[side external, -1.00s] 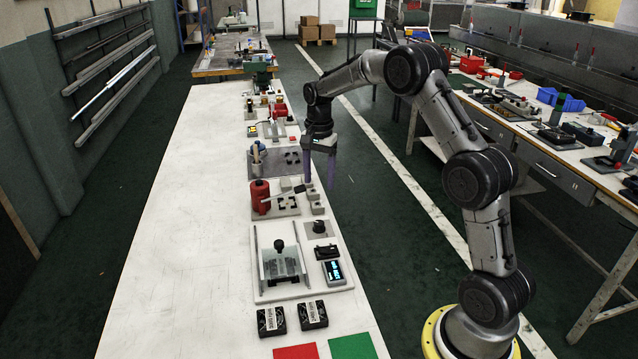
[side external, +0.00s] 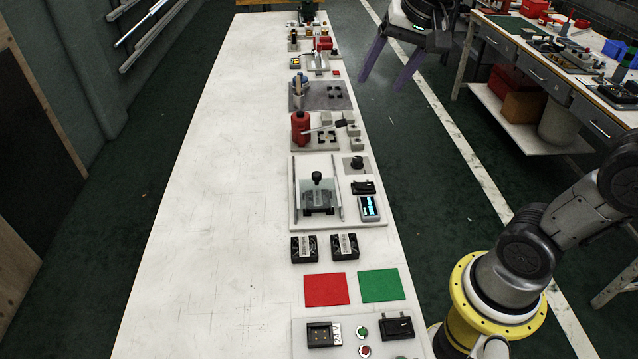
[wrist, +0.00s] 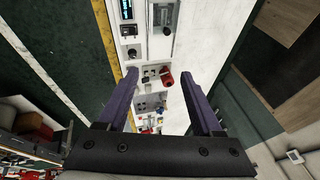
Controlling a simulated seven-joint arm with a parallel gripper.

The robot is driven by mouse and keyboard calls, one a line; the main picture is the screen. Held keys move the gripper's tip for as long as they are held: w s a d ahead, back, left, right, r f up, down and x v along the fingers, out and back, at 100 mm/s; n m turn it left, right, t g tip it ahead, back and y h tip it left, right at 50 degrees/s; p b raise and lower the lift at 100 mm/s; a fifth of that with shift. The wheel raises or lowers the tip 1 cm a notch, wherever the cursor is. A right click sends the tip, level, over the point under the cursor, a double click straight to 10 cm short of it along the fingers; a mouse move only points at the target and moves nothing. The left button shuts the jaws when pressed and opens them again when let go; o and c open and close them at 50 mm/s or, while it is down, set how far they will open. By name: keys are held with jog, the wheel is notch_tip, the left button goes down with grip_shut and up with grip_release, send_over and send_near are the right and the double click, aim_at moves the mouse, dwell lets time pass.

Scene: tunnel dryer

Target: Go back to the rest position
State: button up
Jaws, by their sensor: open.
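My gripper (side external: 388,84) is at the top of the side view, to the right of the white bench (side external: 215,150), seen against the green floor. Its two purple fingers point down and stand apart with nothing between them. In the wrist view my gripper (wrist: 161,80) is also open and empty, with the bench and its fixtures seen below, well away from the fingertips. My forearm and elbow are partly outside the side view.
The bench carries a red bottle (side external: 300,127), a clear-sided fixture (side external: 318,199), two black blocks (side external: 304,249), a red square (side external: 325,289) and a green square (side external: 381,285). A second workbench (side external: 560,75) stands at right. Open floor lies between them.

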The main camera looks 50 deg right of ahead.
jog(key=s+a+f+n, duration=0.2)
jog(key=s+f+n, duration=0.2)
jog(key=s, duration=0.3)
jog(key=s+a+f+n, duration=0.1)
jog(key=s+f+n, duration=0.3)
jog(key=s+n, duration=0.2)
jog(key=shift+s+a+t+y, duration=0.3)
jog(key=shift+s+a+t, duration=0.1)
jog(key=shift+s, duration=0.7)
